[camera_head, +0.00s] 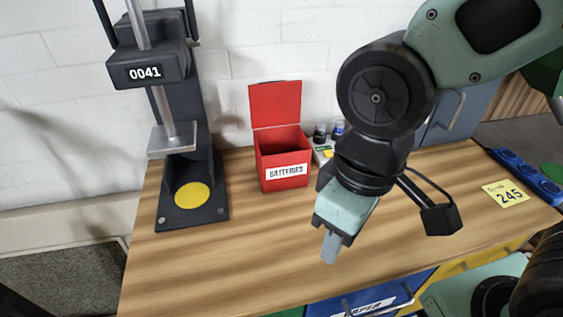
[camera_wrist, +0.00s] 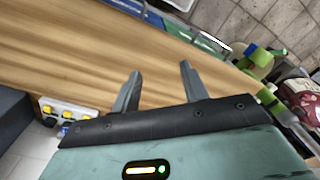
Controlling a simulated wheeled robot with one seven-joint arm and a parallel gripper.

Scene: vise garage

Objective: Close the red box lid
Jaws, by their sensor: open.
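The red box (camera_head: 284,163) with a white "BATTERIES" label stands on the wooden workbench near the wall in the head view. Its red lid (camera_head: 275,104) is open and stands upright at the back edge. My gripper (camera_head: 329,248) hangs over the bench to the right of the box and nearer the front, apart from it. In the wrist view my gripper (camera_wrist: 158,88) has its two grey fingers spread with nothing between them. The box and lid are not seen in the wrist view.
A black press (camera_head: 185,150) marked 0041 stands left of the box. Small bottles (camera_head: 337,130) and a device with a yellow part sit right of the box. A yellow note (camera_head: 505,193) and a blue power strip (camera_head: 525,172) lie at the right. The bench front is clear.

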